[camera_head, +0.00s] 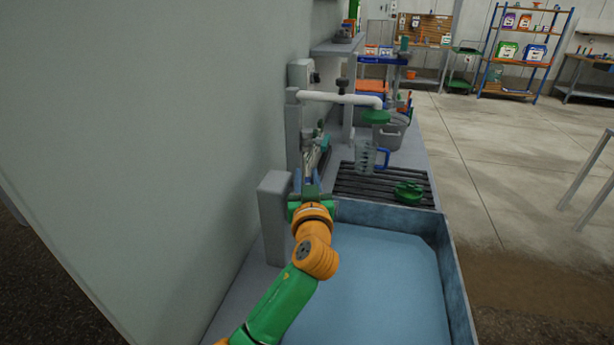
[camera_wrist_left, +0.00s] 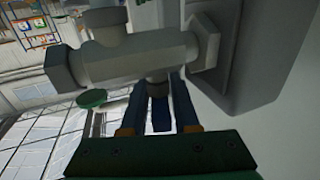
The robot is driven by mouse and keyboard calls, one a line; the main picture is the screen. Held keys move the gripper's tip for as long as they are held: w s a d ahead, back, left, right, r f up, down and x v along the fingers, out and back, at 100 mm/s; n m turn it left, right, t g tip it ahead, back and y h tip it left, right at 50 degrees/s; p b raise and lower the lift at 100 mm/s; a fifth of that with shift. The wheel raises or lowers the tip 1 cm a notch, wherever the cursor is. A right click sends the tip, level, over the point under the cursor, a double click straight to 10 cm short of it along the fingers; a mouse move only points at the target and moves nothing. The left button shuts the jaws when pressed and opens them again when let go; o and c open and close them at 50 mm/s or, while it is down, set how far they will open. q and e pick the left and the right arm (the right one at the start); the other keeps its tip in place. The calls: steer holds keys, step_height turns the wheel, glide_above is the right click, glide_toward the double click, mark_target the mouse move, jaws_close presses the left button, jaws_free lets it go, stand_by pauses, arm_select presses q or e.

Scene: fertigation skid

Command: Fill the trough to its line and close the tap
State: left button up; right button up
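The trough (camera_head: 456,275) is a blue-grey basin at the bottom of the head view, with a flat pale blue surface inside below its rim. I cannot make out a fill line. My left gripper (camera_head: 308,182) is beyond the trough's back left corner, by the wall. In the left wrist view a grey tap body (camera_wrist_left: 150,55) is close in front. A dark blue lever (camera_wrist_left: 160,116) hangs under it, between the two fingers of my left gripper (camera_wrist_left: 161,105). The fingers look apart, with narrow gaps beside the lever. My right gripper is not in view.
A white pipe (camera_head: 335,98) with a green outlet (camera_head: 376,117) reaches over a clear jug (camera_head: 366,157) with a blue handle. A green object (camera_head: 408,192) lies on the dark slatted rack (camera_head: 360,188). A grey post (camera_head: 273,215) stands left of my gripper. A bucket (camera_head: 392,130) stands behind.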

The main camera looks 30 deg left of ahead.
arm_select(q)
jaws_close()
steer(key=h, duration=0.1)
steer(key=m+t+h+p, duration=0.1)
steer(key=m+h+p, duration=0.1)
steer(key=shift+d+r+t, duration=0.25)
steer(key=shift+r+t, duration=0.05)
steer(key=shift+t, duration=0.1)
steer(key=shift+w+d+m+h+p, duration=0.1)
steer(key=shift+m+h+p, duration=0.45)
steer(key=shift+h, duration=0.25)
steer(key=shift+d+f+m+t+h, duration=0.2)
steer(key=shift+m+t+h, duration=0.1)
steer(key=shift+m+h, duration=0.25)
steer(key=shift+o, duration=0.6)
jaws_free()
steer(key=shift+w, duration=0.1)
steer(key=b+v, duration=0.1)
steer(key=v, duration=0.6)
steer(key=shift+b, duration=0.3)
